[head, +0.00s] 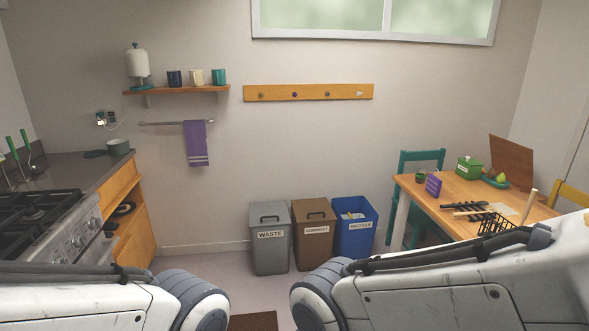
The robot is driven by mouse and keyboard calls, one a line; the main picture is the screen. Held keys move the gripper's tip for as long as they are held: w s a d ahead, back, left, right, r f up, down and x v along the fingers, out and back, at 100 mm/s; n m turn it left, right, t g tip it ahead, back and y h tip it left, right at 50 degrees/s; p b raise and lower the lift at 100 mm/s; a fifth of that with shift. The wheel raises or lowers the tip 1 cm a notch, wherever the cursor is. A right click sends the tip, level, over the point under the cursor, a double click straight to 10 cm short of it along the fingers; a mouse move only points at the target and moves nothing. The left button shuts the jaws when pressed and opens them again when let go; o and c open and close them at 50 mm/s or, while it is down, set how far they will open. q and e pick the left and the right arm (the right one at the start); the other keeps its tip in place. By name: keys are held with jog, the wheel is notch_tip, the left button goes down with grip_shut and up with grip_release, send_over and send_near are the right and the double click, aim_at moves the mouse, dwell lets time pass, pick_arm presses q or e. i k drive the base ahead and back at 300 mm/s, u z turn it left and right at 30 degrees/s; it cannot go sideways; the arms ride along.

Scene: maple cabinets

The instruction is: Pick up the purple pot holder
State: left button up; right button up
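A purple upright item (433,186), small in this view, stands on the wooden table (407,183) at the right; I cannot tell for sure whether it is the pot holder. A purple cloth (195,143) with pale stripes near its lower edge hangs from the wall rail (150,124) at the left; it looks like a towel. Parts of both my arms show at the bottom of the head view. Neither gripper is in view.
A stove (70,228) and counter stand at the left. Grey (269,238), brown (314,234) and blue (354,227) bins line the back wall. A teal chair (421,158) stands behind the table. Utensils and a black rack (494,225) lie on the table.

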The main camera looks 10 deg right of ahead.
aim_at(433, 186)
jog(key=i, duration=1.9)
jog(key=z, duration=0.6)
jog(key=i, duration=1)
jog(key=z, duration=1.55)
jog(key=i, duration=0.7)
jog(key=z, duration=0.65)
